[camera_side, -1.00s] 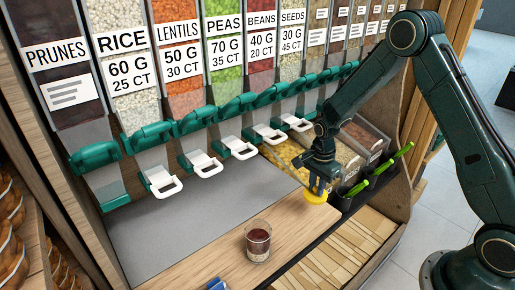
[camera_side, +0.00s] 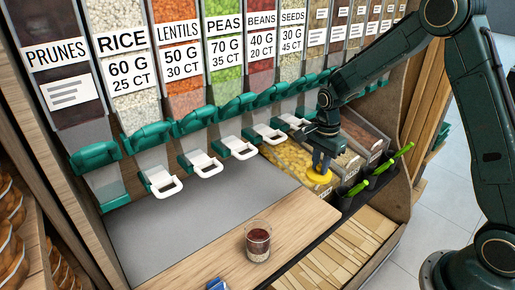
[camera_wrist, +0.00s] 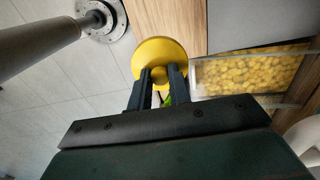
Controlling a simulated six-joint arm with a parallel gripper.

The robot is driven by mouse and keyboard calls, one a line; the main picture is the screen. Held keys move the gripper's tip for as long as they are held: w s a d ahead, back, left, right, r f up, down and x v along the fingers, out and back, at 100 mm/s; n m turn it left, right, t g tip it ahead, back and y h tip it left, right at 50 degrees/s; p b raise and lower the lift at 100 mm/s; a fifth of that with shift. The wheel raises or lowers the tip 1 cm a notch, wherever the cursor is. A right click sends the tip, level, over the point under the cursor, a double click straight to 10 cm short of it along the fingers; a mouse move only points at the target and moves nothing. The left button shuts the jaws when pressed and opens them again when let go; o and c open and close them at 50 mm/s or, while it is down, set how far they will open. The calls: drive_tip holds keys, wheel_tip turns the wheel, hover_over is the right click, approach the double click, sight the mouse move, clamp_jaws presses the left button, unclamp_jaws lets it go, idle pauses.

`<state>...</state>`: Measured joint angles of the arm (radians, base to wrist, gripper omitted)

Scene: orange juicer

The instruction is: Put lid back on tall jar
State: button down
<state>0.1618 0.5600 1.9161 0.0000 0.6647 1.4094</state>
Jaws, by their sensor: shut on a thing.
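The lid (camera_side: 319,175) is a round yellow disc with a small knob. My gripper (camera_side: 322,160) is shut on the lid and holds it in the air near the bin of yellow pieces at the counter's right end. In the wrist view the fingers (camera_wrist: 158,88) pinch the knob of the lid (camera_wrist: 160,50). The jar (camera_side: 258,241) is clear glass with dark contents above a paler layer. It stands upright and open on the wooden counter edge, to the lower left of my gripper. The jar does not show in the wrist view.
White-handled dispensers (camera_side: 204,166) line the back above a grey mat (camera_side: 180,215). Bins of yellow pieces (camera_side: 290,158) and other goods sit at right, beside green-handled scoops (camera_side: 355,189). A blue object (camera_side: 217,284) lies at the front edge. The wooden counter (camera_side: 300,213) between jar and gripper is clear.

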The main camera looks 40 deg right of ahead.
sight(320, 165)
wheel_tip(320, 165, up, 6)
drive_tip(key=shift+f, duration=0.25)
drive_tip(key=shift+w+a+r, duration=0.1)
drive_tip(key=shift+a, duration=0.45)
drive_tip(key=a+n, duration=0.4)
drive_tip(key=a, duration=1.8)
drive_tip(key=shift+f, duration=2.6)
drive_tip(key=shift+f, duration=0.25)
drive_tip(key=shift+f, duration=2.9)
drive_tip(key=shift+f, duration=0.2)
